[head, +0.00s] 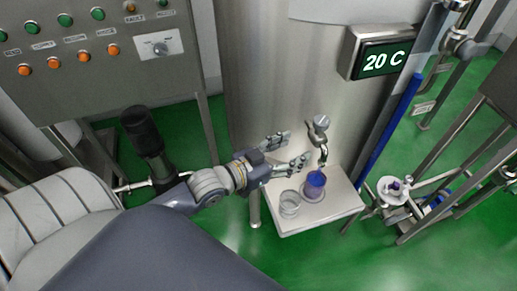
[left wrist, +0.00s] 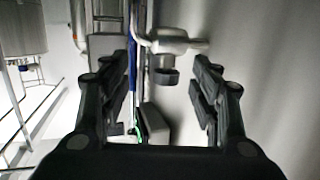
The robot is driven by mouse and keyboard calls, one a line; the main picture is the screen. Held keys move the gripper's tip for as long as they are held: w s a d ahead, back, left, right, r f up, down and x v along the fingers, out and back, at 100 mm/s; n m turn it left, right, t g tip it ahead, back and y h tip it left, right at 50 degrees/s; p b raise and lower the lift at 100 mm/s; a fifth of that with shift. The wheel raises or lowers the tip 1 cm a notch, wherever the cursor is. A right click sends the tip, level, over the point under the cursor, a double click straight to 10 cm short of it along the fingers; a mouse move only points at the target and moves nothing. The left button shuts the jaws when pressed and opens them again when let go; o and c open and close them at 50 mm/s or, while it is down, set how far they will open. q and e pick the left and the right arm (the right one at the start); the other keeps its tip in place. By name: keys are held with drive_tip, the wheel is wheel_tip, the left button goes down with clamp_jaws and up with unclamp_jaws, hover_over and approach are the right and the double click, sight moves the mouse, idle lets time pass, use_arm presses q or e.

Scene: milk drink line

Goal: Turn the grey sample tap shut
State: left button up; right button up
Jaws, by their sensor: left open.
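No contact with the tap shows. I cannot tell from these frames how far the tap is turned. My right gripper is not in view.
The tank (head: 270,75) stands close behind. A display (head: 385,59) reads 20 C.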

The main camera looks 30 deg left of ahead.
use_arm(q)
drive_tip(key=s+f+n+g+y, duration=0.1)
drive_tip(key=s+f+g+y, duration=0.4)
drive_tip(key=s+f+g, duration=0.4)
drive_tip(key=s+f, duration=0.5)
drive_tip(key=f, duration=0.4)
drive_tip(key=shift+f+n, duration=0.2)
drive_tip(key=shift+n, duration=0.2)
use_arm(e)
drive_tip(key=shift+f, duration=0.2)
use_arm(q)
drive_tip(key=shift+a, duration=0.1)
